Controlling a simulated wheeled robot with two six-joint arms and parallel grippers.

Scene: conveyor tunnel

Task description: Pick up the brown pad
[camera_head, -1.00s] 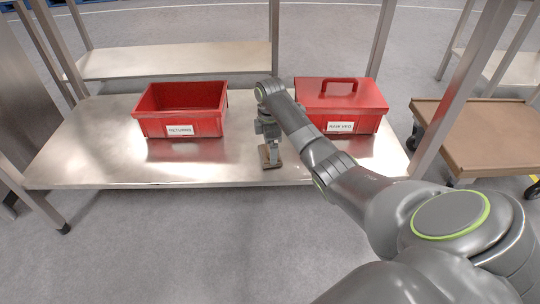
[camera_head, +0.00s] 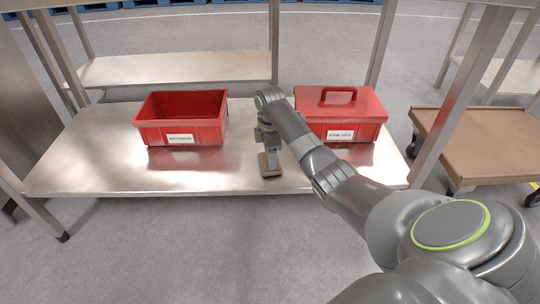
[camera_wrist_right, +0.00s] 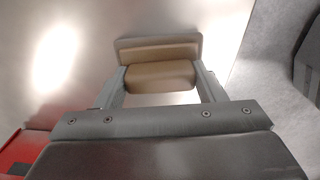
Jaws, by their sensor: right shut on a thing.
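The brown pad (camera_head: 270,165) is at the front of the metal shelf, between and in front of the two red boxes. In the right wrist view the brown pad (camera_wrist_right: 158,74) has a flat wider plate and a thicker block nearer the camera. My right gripper (camera_head: 268,152) points down at it, and its two fingers (camera_wrist_right: 160,82) are shut on the sides of the thicker block. I cannot tell whether the pad touches the shelf. My left gripper is not in view.
An open red bin (camera_head: 183,117) with a label stands left on the metal shelf (camera_head: 90,165). A closed red box with a handle (camera_head: 343,112) stands right, close to my arm. Metal posts (camera_head: 458,90) frame the shelf. A brown-topped cart (camera_head: 487,145) stands at the right.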

